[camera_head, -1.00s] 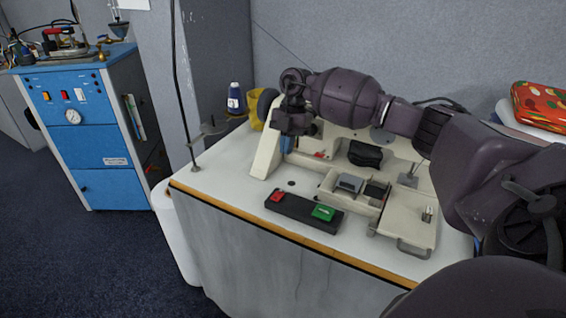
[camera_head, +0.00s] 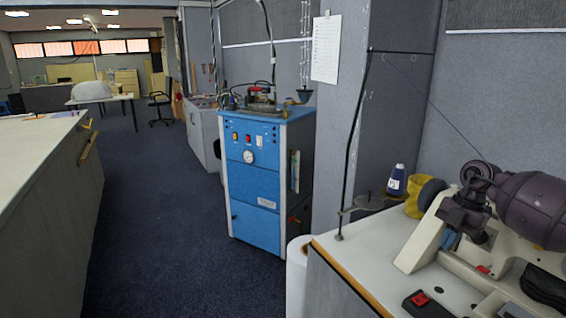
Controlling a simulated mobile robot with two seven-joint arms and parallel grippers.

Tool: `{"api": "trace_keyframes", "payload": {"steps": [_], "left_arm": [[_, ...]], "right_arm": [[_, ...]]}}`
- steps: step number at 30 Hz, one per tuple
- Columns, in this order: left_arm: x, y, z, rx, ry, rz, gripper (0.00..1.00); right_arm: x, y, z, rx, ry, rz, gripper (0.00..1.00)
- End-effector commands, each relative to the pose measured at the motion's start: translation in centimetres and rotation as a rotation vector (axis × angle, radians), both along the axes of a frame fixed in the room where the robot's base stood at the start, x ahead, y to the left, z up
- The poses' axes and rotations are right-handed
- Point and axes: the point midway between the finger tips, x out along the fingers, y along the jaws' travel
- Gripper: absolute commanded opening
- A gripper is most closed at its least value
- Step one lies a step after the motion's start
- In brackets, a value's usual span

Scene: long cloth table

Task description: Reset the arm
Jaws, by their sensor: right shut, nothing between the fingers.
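My right arm (camera_head: 530,208) comes in from the right edge, over the white worktable (camera_head: 368,248). Its dark right gripper (camera_head: 466,226) hangs at the near side of a cream machine (camera_head: 421,238) and partly covers it. I cannot tell if they touch. The fingers are small and dark here; they are shut with nothing held. My left gripper is not in view.
A blue cabinet (camera_head: 254,185) with an iron on top stands left of the worktable. A long table (camera_head: 28,150) is at far left. Carpeted floor (camera_head: 165,215) between is clear.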

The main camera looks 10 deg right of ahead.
Motion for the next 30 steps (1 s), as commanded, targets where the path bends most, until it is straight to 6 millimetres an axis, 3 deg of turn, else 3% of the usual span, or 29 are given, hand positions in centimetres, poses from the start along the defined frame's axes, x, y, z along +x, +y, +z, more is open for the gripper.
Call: {"api": "trace_keyframes", "payload": {"steps": [5,10,15,18,23,26,30], "left_arm": [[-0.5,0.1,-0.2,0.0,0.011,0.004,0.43],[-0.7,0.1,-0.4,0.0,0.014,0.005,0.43],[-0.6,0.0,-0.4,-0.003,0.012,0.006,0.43],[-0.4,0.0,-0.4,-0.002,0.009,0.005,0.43],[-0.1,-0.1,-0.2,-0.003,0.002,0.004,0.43],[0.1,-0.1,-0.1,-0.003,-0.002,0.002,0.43],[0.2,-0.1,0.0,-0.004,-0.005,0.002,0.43]], "right_arm": [[3.2,3.3,1.5,0.168,-0.284,0.142,0.0],[6.2,8.9,5.5,0.376,-0.618,0.248,0.0],[7.3,14.8,8.2,0.598,-0.906,0.254,0.0],[7.3,17.4,8.8,0.717,-1.042,0.192,0.0],[6.5,20.1,8.1,0.869,-1.196,-0.016,0.0],[5.5,20.6,6.3,0.927,-1.24,-0.209,0.0],[3.5,20.4,2.3,0.948,-1.221,-0.505,0.0]]}}
